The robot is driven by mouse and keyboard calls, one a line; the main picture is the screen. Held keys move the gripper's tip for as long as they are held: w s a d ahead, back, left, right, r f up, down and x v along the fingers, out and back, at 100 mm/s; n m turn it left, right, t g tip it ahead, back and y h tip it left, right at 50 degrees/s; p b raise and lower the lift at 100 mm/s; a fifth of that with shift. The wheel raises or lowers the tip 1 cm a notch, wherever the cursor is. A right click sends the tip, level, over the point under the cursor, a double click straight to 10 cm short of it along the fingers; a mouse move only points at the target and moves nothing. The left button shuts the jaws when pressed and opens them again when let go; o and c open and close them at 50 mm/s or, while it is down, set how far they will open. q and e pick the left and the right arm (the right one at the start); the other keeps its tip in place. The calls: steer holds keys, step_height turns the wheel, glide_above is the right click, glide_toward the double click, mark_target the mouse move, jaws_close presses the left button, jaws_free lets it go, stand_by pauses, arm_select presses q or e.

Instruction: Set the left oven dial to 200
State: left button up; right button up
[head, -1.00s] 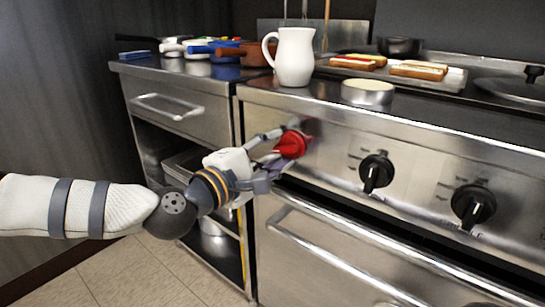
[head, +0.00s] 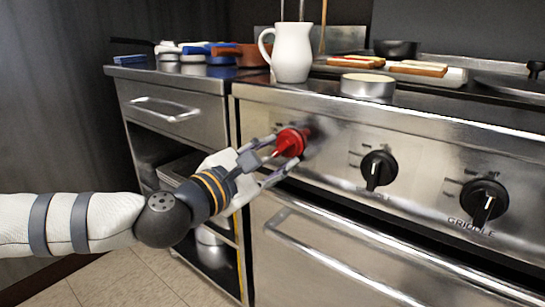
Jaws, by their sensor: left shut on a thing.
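The left oven dial is a red knob (head: 292,142) on the steel front panel (head: 335,150) of the range. My left gripper (head: 278,158) is shut on the red knob, one finger above and one below it. The fingers hide part of the knob and most of the markings around it, so I cannot read its setting. Two black dials, a middle one (head: 378,170) and a right one (head: 484,202), sit farther right on the same panel. My right gripper is not in view.
The oven door handle (head: 335,255) runs below the panel. A white pitcher (head: 291,53) and a round tin (head: 367,86) stand on the range top above the dials. A steel cabinet (head: 180,107) stands to the left, with pans on top.

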arm_select(q)
steer(key=shift+w+a+r, duration=0.1)
steer(key=shift+w+r, duration=0.05)
steer(key=shift+r, duration=0.3)
steer(key=o, duration=1.2)
steer(key=shift+o, duration=0.2)
steer(key=shift+f, duration=0.2)
steer(key=v, duration=1.2)
